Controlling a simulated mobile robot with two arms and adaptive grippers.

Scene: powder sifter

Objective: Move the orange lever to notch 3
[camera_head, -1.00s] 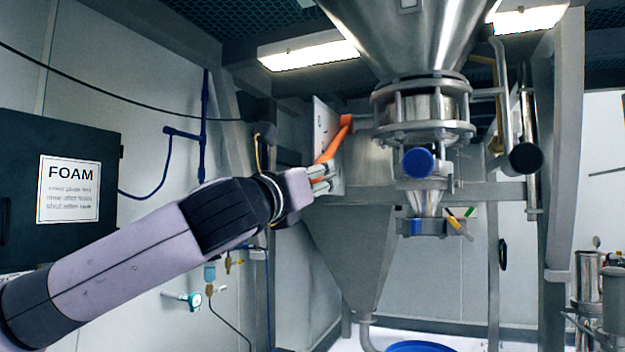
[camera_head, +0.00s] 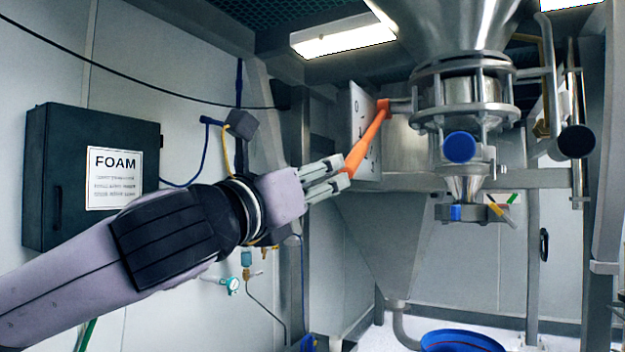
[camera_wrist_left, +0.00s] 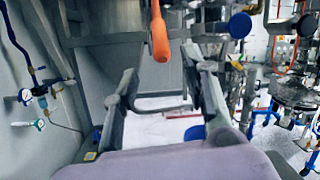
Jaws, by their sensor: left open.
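The orange lever (camera_head: 367,143) is mounted on a light upright plate (camera_head: 362,106) beside the steel sifter. It slants down and to the left from its pivot. The plate bears small dark marks, too small to read, so I cannot tell which notch the lever is at. My left gripper (camera_head: 337,178) is open, its fingertips close to the lever's lower end in the head view. In the left wrist view, the lever's rounded end (camera_wrist_left: 160,42) hangs ahead of the gap between the open fingers (camera_wrist_left: 160,68), with nothing visibly held. My right gripper is out of view.
The steel sifter (camera_head: 462,85) with its blue round cap (camera_head: 460,147) stands right of the lever. A dark FOAM box (camera_head: 75,200) hangs on the left wall. A blue tub (camera_head: 460,341) is on the floor below. Pipes and frame posts crowd the right side.

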